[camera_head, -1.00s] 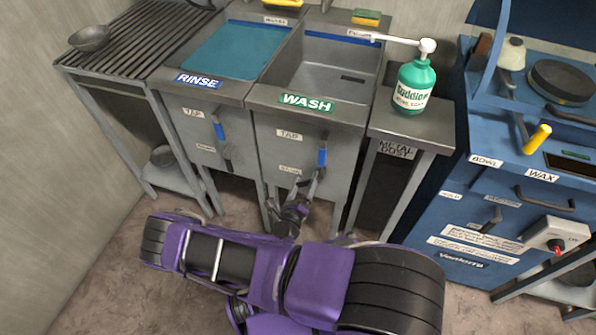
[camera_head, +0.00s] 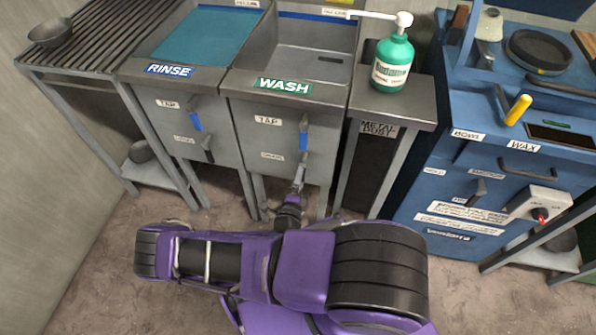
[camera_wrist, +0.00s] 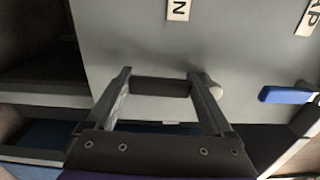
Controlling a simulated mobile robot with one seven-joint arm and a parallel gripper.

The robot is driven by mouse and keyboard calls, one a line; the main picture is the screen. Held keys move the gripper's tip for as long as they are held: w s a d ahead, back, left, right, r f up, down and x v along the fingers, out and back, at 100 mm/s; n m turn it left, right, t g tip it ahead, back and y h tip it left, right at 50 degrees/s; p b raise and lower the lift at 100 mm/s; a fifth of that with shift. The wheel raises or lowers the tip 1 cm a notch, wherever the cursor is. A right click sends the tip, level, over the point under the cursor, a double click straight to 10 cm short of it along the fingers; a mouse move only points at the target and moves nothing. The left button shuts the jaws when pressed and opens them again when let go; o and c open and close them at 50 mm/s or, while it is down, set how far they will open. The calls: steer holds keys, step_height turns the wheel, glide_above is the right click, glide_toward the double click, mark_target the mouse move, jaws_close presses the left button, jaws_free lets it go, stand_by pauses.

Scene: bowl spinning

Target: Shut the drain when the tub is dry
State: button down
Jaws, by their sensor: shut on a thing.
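The wash tub (camera_head: 285,64) is a grey sink with a green WASH label; no water shows inside, only a dark slot. On its front are a blue-handled tap lever (camera_head: 303,138) and, lower, the dark drain lever (camera_head: 300,165) beside its label. My gripper (camera_head: 298,182) is at the drain lever, which it partly hides. In the wrist view, my gripper (camera_wrist: 159,80) is shut on the drain lever (camera_wrist: 160,87), a dark bar with a pale round end. The blue tap handle (camera_wrist: 287,95) is apart, to the right.
The rinse tub (camera_head: 150,57), holding teal water, is left of the wash tub. A slatted rack (camera_head: 90,40) is at far left. A green soap bottle (camera_head: 392,66) stands on the metal dust stand (camera_head: 415,110). A blue wax bench (camera_head: 470,190) is at right. Floor in front is partly free.

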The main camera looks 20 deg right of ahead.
steer(key=shift+s+d+n, duration=0.1)
steer(key=shift+s+n, duration=0.05)
steer(key=shift+n, duration=0.15)
jaws_free()
